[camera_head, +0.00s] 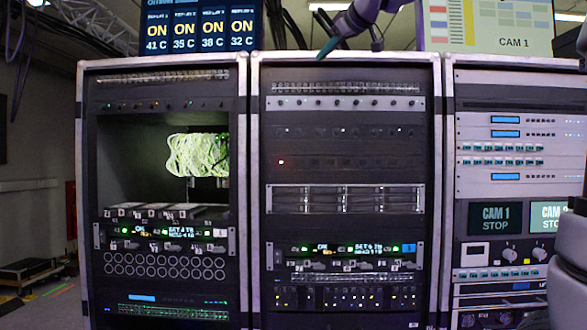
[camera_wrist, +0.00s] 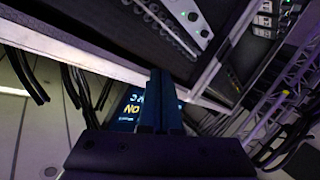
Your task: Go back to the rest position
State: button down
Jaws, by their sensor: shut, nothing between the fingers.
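My gripper (camera_head: 328,47) shows at the top centre of the head view, in front of the upper edge of the middle rack (camera_head: 345,170). Only its tip and part of my purple arm are visible there. In the wrist view its two dark fingers (camera_wrist: 160,78) are together at the centre, with nothing between them. Behind the fingers, a rack's pale edge (camera_wrist: 75,52) runs diagonally. Part of the blue and yellow status screen (camera_wrist: 130,108) shows beside and partly behind them.
The left rack (camera_head: 160,245) has an open bay with a pale cable bundle (camera_head: 197,155). The right rack (camera_head: 515,165) carries CAM 1 panels. An ON status screen (camera_head: 200,28) and a CAM 1 screen (camera_head: 490,25) stand above the racks. Dark cables (camera_wrist: 28,78) hang at left in the wrist view.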

jog(key=s+d+f+m+g+h, duration=0.1)
jog(key=s+d+f+m, duration=0.4)
jog(key=f, duration=0.8)
jog(key=s+d+f+m+g+h, duration=0.2)
jog(key=s+d+f+m, duration=0.3)
jog(key=s+f, duration=0.6)
jog(key=s+d+f+m+g+h, duration=0.2)
jog(key=s+d+f+m, duration=0.3)
jog(key=f, duration=1)
jog(key=s+d, duration=0.1)
jog(key=s, duration=0.1)
jog(key=shift+s+f+m+g, duration=0.15)
jog(key=shift+s+m+g, duration=0.25)
jog(key=shift+d, duration=0.1)
